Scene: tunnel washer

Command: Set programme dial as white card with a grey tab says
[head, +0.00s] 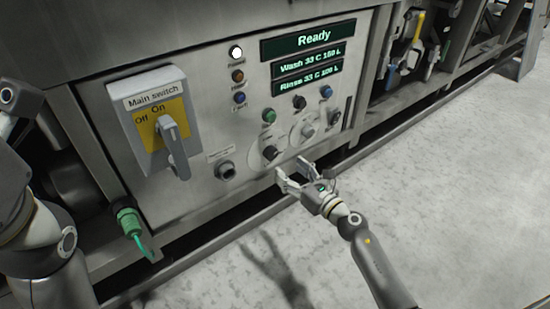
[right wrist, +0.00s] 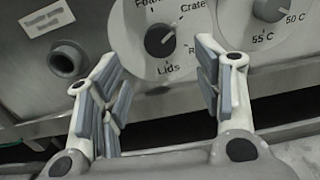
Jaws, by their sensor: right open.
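The programme dial (head: 270,153) is a dark knob on a pale round plate, low on the control panel. A light mark on the knob seems to point up and right, towards Crate. My right gripper (head: 293,174) is open and empty just in front of and below the dial; its fingers (right wrist: 160,78) spread either side of it. No white card with a grey tab can be made out. My left gripper is out of view.
A temperature dial (head: 308,131) sits right of the programme dial. The main switch (head: 170,140) is left, and a round socket (head: 226,171) is nearer. A rail (head: 220,240) runs below; the floor is clear.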

